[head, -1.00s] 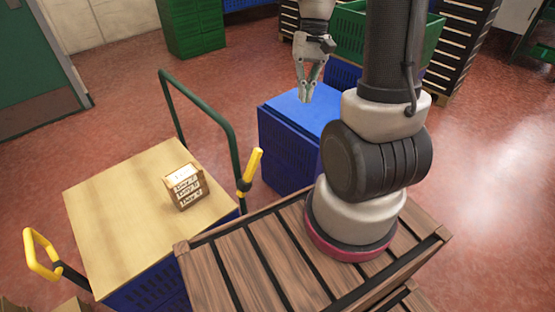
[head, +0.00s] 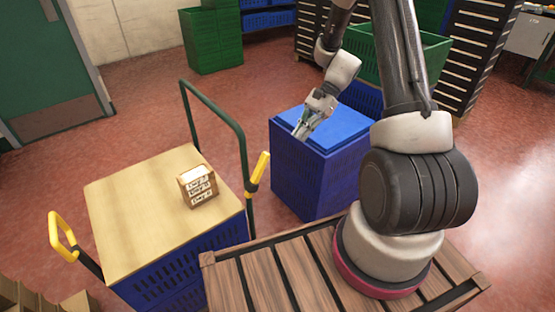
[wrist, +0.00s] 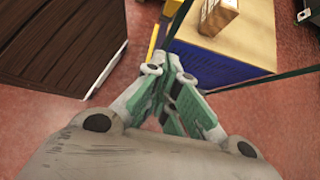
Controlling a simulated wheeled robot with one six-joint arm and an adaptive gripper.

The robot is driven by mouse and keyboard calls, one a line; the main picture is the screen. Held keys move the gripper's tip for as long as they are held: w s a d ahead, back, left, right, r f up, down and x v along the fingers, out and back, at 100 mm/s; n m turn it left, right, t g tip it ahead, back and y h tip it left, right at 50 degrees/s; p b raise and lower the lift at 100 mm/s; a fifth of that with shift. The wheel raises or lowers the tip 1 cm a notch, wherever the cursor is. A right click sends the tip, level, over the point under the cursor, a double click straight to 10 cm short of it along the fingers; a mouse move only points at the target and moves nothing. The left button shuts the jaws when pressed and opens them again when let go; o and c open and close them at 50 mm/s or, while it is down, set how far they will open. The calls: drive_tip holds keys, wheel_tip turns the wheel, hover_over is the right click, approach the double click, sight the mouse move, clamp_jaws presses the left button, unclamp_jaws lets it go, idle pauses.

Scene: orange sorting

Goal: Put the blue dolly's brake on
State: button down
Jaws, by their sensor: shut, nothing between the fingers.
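A cart with a green push handle (head: 238,125) carries blue crates (head: 175,280) under a wooden board (head: 130,220). A yellow-gripped lever (head: 259,168) stands upright at its right side, and a yellow loop handle (head: 58,232) on a dark arm is at its left. I cannot tell for sure which one is the brake. My gripper (head: 299,133) is shut and empty, pointing down and left above the lidded blue box, right of the upright lever and apart from it. In the wrist view, my fingertips (wrist: 172,62) show near the yellow lever (wrist: 153,45). Any wheels are hidden.
A small carton (head: 198,186) sits on the board. The lidded blue box (head: 312,175) stands right of the cart. A slatted wooden surface (head: 268,285) lies in front, beneath my arm's base. Green crates (head: 212,40) stand at the back; red floor is clear on the left.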

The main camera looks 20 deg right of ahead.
approach(257, 176)
drive_tip(key=shift+w+d+f, duration=0.1)
drive_tip(key=shift+w+f, duration=0.1)
drive_tip(key=shift+f, duration=0.65)
drive_tip(key=shift+w+f, duration=0.15)
drive_tip(key=shift+f, duration=0.65)
drive_tip(key=shift+w+d+f, duration=0.1)
drive_tip(key=shift+w+f, duration=0.1)
drive_tip(key=shift+f, duration=0.65)
drive_tip(key=shift+a+r, duration=0.1)
drive_tip(key=shift+a+r+h, duration=0.15)
drive_tip(key=shift+r+h, duration=0.05)
drive_tip(key=shift+h, duration=0.2)
